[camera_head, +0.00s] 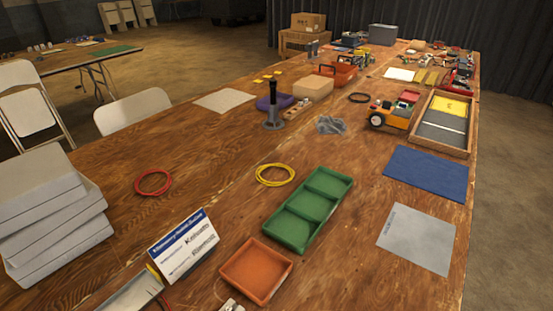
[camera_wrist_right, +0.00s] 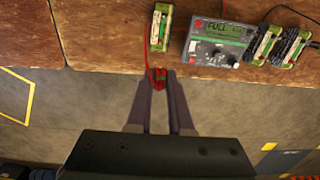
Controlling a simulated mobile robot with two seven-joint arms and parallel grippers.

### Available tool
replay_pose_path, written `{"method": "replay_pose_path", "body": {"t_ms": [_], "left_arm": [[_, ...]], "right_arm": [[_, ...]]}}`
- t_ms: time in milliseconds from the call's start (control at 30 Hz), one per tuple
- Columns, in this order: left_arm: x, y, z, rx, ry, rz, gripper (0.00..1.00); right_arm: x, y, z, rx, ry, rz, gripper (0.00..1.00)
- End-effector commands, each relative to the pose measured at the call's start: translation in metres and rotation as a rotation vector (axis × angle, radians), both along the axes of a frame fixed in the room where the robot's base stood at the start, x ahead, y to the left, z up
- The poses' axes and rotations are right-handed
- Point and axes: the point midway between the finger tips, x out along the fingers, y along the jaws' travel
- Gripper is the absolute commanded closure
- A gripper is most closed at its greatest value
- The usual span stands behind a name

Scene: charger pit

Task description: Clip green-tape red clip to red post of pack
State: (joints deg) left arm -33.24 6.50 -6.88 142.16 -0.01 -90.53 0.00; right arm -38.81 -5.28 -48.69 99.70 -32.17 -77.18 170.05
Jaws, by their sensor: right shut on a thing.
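In the right wrist view my right gripper (camera_wrist_right: 159,76) is shut on a red clip (camera_wrist_right: 157,82), which shows between the fingertips just off the table's edge. A red lead runs from it up along the left side of a pack. Green tape on the clip is too small to make out clearly. The pack (camera_wrist_right: 161,28), pale with green ends, lies on the table just above the fingertips, apart from them. A small red spot shows near its lower end; I cannot tell if it is the red post. My left gripper is not in view.
Two more packs (camera_wrist_right: 263,45) (camera_wrist_right: 293,46) with dark cable stand further right. In the head view, a green tray (camera_head: 308,208), an orange tray (camera_head: 256,271) and cable loops (camera_head: 275,175) lie on the wooden table.

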Motion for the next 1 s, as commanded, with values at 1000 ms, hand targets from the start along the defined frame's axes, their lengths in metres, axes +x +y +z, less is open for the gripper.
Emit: {"method": "replay_pose_path", "body": {"t_ms": [1000], "left_arm": [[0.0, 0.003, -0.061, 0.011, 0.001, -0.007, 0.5]], "right_arm": [[0.023, -0.001, -0.088, 0.0, -0.008, 0.064, 1.0]]}}
